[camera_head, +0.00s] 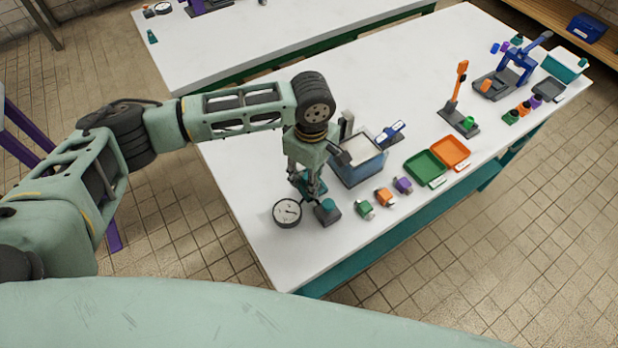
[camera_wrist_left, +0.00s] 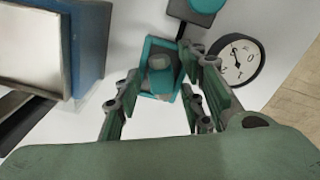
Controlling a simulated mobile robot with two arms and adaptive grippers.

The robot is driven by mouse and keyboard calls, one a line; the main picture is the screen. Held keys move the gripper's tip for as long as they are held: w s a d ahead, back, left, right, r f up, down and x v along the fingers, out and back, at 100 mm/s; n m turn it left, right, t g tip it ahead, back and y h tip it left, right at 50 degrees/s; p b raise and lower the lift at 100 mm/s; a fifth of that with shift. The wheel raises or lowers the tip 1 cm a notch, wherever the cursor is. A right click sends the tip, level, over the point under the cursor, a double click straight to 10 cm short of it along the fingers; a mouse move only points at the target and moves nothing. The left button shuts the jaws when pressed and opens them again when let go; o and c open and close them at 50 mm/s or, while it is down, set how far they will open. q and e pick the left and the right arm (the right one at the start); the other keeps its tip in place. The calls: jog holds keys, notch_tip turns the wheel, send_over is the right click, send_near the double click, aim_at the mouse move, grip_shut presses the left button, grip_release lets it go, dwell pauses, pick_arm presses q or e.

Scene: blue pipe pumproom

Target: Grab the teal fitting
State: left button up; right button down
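My left gripper (camera_head: 308,190) points down near the front-left corner of the white table. In the left wrist view the left gripper (camera_wrist_left: 155,105) has its fingers spread apart. A small teal fitting (camera_wrist_left: 160,78) with a rounded body shows in the gap between them, inside a square teal-edged holder (camera_wrist_left: 147,52). I see no finger touching it. In the head view the fingers largely hide this spot. A second teal piece with a grey part (camera_head: 327,212) sits just in front of the gripper; a teal piece also shows at the wrist view's top edge (camera_wrist_left: 204,6). My right gripper is not in view.
A round gauge (camera_head: 287,213) lies close beside the gripper. A blue bin (camera_head: 359,169) stands to its right. Green (camera_head: 364,209), orange (camera_head: 384,197) and purple (camera_head: 403,186) fittings line the front edge. Green (camera_head: 427,168) and orange (camera_head: 451,153) trays lie farther right.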

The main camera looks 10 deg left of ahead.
pick_arm(q)
jog(key=c, duration=0.6)
grip_shut()
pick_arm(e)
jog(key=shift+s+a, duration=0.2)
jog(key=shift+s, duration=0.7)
